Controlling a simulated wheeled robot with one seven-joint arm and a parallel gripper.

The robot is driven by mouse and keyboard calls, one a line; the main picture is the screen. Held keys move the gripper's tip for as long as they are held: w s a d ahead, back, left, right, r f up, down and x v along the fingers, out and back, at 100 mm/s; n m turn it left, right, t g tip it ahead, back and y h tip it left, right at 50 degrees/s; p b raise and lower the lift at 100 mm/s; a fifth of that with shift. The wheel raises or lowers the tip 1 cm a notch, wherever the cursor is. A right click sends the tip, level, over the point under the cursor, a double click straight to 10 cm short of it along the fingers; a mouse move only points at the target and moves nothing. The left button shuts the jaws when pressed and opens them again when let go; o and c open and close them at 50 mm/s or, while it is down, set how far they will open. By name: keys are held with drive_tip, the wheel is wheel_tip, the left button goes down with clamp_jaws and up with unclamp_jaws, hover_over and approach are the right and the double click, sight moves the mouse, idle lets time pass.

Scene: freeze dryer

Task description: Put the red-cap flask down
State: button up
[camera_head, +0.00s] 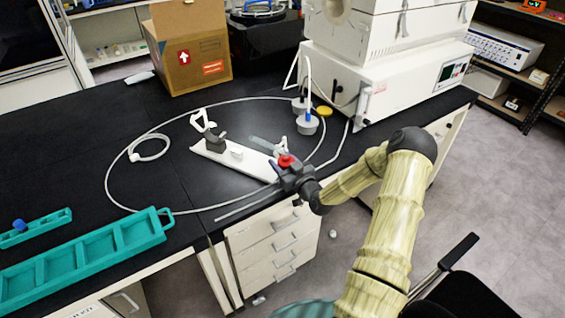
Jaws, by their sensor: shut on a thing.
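The red-cap flask (286,160) is at my gripper (283,168), near the front edge of the black bench. Only its red cap shows clearly; its body is mostly hidden by the gripper. My gripper is shut on the flask. The flask is beside the right end of a white stand base (222,152) that lies on the bench. I cannot tell whether the flask touches the bench.
Thin tubing loops across the black bench (120,110). A flask with a blue-and-white top (307,124) and a yellow lid (324,111) stand by the white machine (400,85). A cardboard box (190,50) is behind. Teal racks (85,252) lie front left.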

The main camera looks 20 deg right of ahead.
drive_tip(key=shift+f, duration=0.2)
drive_tip(key=shift+s+d, duration=0.15)
drive_tip(key=shift+d, duration=0.1)
drive_tip(key=shift+a+f, duration=0.15)
drive_tip(key=o, duration=1.1)
drive_tip(key=shift+a, duration=0.1)
